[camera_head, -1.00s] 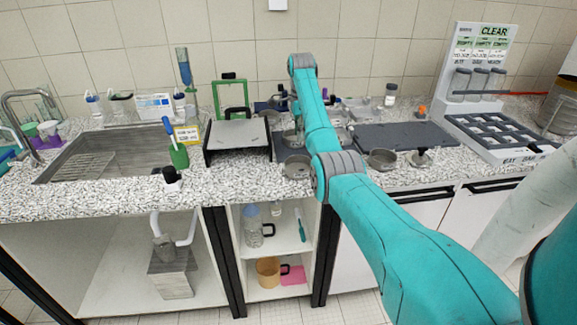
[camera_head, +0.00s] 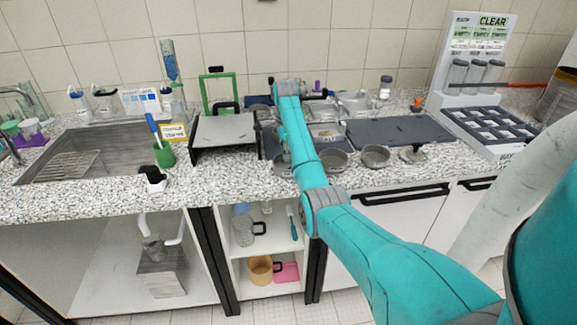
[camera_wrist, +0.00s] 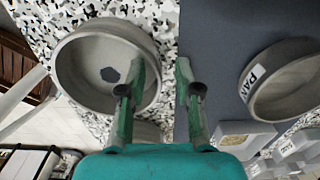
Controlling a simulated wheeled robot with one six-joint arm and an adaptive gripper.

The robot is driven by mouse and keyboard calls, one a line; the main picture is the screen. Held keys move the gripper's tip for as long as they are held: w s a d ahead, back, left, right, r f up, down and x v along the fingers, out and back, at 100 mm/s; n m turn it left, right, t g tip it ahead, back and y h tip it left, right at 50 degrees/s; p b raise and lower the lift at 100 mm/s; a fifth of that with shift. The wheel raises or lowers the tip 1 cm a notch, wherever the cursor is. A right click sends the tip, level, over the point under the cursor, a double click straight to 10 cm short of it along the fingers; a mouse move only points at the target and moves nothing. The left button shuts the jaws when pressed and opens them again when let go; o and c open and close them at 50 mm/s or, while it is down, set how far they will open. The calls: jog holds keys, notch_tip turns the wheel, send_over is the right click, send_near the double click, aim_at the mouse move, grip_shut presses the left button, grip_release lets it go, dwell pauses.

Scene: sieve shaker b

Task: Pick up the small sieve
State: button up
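A round metal vessel (camera_wrist: 75,75) with a dark patch on its floor lies at the left of the wrist view. I cannot tell whether it is the small sieve. My gripper (camera_wrist: 160,75) is open, its two fingers apart over the vessel's right side. The left finger overlaps the vessel's right wall in the picture; the right finger is outside it. Contact cannot be told. A second round vessel marked PAN (camera_wrist: 285,85) is at the right. In the head view, round metal vessels stand near the counter's front: one beside my arm (camera_head: 283,166), one right of it (camera_head: 334,160), another further right (camera_head: 375,155).
A grey stand (camera_head: 225,130) is left of my arm, with a green frame (camera_head: 218,90) behind. A dark mat (camera_head: 400,131) lies at the right, beside a rack with a CLEAR sign (camera_head: 490,125). A small knobbed metal piece (camera_head: 412,154) stands near the front edge.

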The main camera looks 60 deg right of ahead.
grip_shut()
dwell(0.3)
